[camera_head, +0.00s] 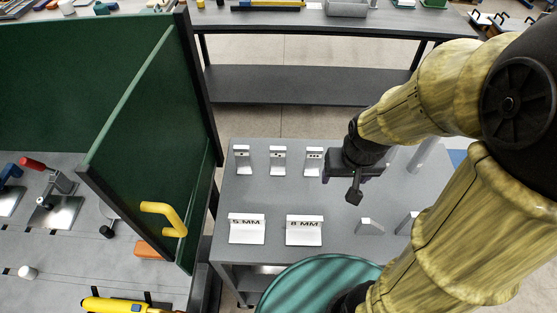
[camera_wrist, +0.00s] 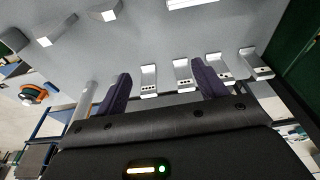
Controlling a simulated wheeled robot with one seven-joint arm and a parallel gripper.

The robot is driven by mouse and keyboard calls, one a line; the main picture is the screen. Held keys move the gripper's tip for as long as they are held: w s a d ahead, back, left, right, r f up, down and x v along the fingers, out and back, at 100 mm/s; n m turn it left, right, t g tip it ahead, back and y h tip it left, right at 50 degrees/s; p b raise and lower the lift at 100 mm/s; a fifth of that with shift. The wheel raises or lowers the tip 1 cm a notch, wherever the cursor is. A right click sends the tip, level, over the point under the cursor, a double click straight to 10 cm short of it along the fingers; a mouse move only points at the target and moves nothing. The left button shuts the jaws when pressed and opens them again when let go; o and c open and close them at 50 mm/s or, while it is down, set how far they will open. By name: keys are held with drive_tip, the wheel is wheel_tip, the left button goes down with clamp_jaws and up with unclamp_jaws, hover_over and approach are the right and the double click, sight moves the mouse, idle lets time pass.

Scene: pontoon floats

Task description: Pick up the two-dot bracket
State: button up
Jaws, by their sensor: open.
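Small silver upright brackets with dark dots stand in a row on the grey table. The head view shows a left bracket (camera_head: 242,159), a middle one (camera_head: 278,160) and a right one (camera_head: 313,160). Their dots are too small to count surely, so I cannot tell which has two. The wrist view shows several, including one (camera_wrist: 149,80), another (camera_wrist: 183,75), a third (camera_wrist: 217,68) and the one at the right end (camera_wrist: 257,62). My gripper (camera_head: 342,185) is open and empty, right of the row's visible part. It also shows in the wrist view (camera_wrist: 160,72).
The grey table (camera_head: 345,223) also bears a "5 MM" plate (camera_head: 247,232), an "8 MM" plate (camera_head: 304,233) and small angled pieces (camera_head: 369,227). A green panel (camera_head: 150,130) with a yellow handle (camera_head: 166,217) stands at left. A teal round top (camera_head: 310,285) is in front.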

sight(278, 148)
drive_tip(key=w+a+r+g, duration=0.1)
drive_tip(key=w+a+g, duration=0.1)
drive_tip(key=w+a, duration=1.3)
drive_tip(key=w, duration=0.3)
drive_tip(key=shift+a+g, duration=0.25)
drive_tip(key=shift+g, duration=0.05)
drive_tip(key=shift+f, duration=0.15)
wheel_tip(278, 148, down, 12)
drive_tip(key=shift+p, duration=1.15)
drive_tip(key=shift+d+f+p, duration=0.1)
drive_tip(key=shift+f+p, duration=1.1)
drive_tip(key=shift+f, duration=1.4)
drive_tip(key=shift+c, duration=0.2)
drive_tip(key=c, duration=1.1)
